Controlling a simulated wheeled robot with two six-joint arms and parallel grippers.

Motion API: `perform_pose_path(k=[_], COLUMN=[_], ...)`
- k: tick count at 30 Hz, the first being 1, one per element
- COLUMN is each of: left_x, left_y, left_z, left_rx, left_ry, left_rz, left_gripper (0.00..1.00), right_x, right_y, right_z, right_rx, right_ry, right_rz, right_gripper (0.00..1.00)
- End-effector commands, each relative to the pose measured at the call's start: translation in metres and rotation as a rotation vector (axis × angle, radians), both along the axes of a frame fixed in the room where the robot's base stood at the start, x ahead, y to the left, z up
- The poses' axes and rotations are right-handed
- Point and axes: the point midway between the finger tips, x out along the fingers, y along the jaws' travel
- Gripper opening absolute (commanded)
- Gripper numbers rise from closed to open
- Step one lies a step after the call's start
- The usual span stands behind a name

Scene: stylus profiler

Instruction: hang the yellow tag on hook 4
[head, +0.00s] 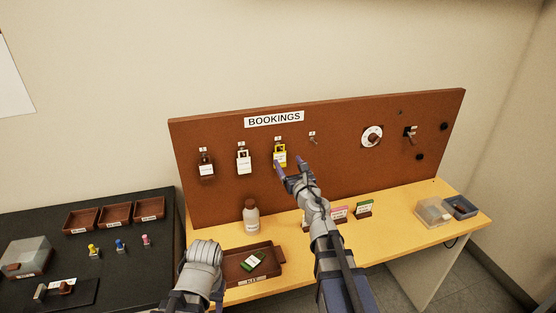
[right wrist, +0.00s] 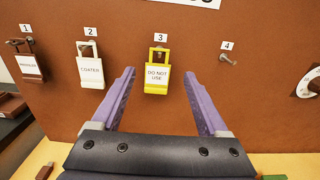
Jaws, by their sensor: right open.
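In the right wrist view the yellow tag (right wrist: 156,80) is upright, below the label 3. My right gripper (head: 289,165) is open in front of the board. In the right wrist view its two purple fingers appear on either side of the tag, with gaps between; I cannot tell how far they are from the board. Hook 4 (right wrist: 228,59) is bare, to the right of the tag; it also shows in the head view (head: 312,139). My left gripper is not in view.
A dark tag (head: 206,168) hangs on hook 1 and a white tag (head: 243,162) on hook 2. A dial (head: 372,136) is further right.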

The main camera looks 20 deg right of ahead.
Motion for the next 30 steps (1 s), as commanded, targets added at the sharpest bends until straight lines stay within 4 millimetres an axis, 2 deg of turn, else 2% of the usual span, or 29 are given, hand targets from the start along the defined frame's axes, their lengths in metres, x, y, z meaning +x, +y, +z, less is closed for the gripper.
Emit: perform_pose_path(k=[7,14,24,30], left_x=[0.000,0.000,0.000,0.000], left_y=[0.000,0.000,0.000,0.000], left_z=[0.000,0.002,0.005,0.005], left_rx=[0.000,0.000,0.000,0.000], left_ry=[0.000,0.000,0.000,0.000], left_rz=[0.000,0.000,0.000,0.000], left_gripper=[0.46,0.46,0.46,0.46], right_x=[0.025,0.030,0.075,0.077], right_y=[0.001,0.002,0.004,0.005], right_z=[0.001,0.002,0.005,0.005], right_rx=[0.004,0.006,0.007,0.007], right_ry=[0.000,-0.001,-0.001,0.000], right_rz=[-0.001,-0.001,-0.002,-0.002], right_gripper=[0.78,0.78,0.78,0.78])
